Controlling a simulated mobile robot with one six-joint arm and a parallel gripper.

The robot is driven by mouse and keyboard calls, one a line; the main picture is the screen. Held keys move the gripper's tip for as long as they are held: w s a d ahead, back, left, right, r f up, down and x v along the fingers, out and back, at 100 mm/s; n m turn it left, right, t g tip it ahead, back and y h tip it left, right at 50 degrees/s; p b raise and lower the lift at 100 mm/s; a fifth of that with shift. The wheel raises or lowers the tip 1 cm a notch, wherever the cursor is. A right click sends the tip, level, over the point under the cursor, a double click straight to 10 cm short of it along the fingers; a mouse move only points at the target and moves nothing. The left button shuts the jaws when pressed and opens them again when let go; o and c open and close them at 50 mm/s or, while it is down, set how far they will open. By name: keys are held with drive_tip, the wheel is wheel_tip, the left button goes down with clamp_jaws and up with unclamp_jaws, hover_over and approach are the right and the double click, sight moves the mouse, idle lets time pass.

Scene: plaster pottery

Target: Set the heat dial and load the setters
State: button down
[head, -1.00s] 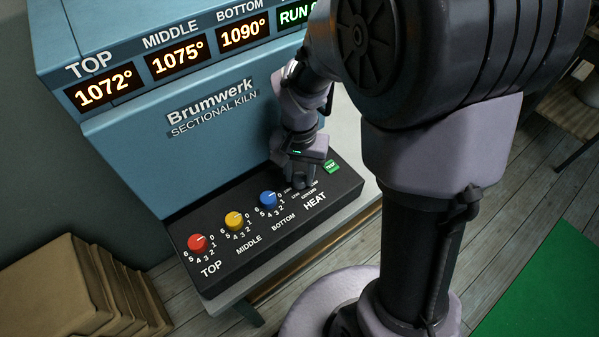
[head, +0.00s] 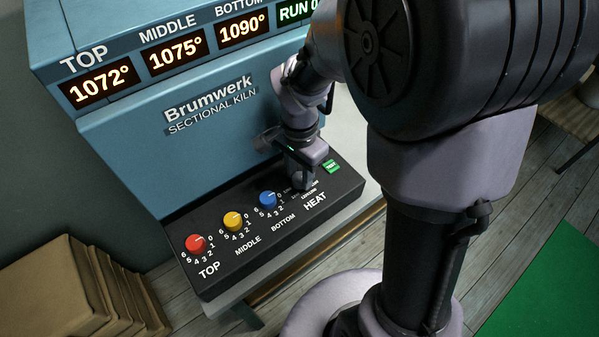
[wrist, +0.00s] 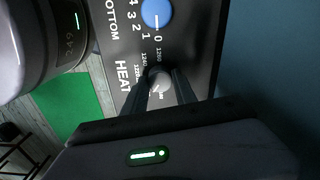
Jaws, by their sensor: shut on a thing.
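The dial's setting is not clear to me. In the head view my gripper hides most of it. The red top dial (head: 195,243), yellow middle dial (head: 232,221) and blue bottom dial (head: 268,201) stand in a row. I make out no setters.
The blue kiln (head: 140,140) rises behind the panel, its displays showing 1072°, 1075° and 1090°. A green button (head: 331,167) is right of my gripper. Tan slab-like pieces (head: 60,290) are stacked at lower left. A green mat (head: 550,290) lies on the floor at right.

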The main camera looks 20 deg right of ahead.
sight(299, 177)
idle(0.4)
drive_tip(key=c, duration=1)
unclamp_jaws()
drive_tip(key=shift+r, duration=0.1)
wheel_tip(299, 177, up, 17)
drive_tip(key=p, duration=0.7)
drive_tip(key=shift+r+p, duration=0.15)
drive_tip(key=shift+p, duration=0.25)
drive_tip(key=s+a+r+n+t+y+b, duration=0.1)
drive_tip(key=s+a+r+n+t, duration=0.1)
drive_tip(key=s, duration=0.4)
drive_tip(key=s+a+r+n+t+y+b, duration=0.1)
drive_tip(key=s+r+n+t, duration=0.1)
drive_tip(key=s+n, duration=0.4)
drive_tip(key=shift+s+a+r+t, duration=0.2)
drive_tip(key=shift+s+a+t, duration=0.15)
drive_tip(key=shift+s+t, duration=0.5)
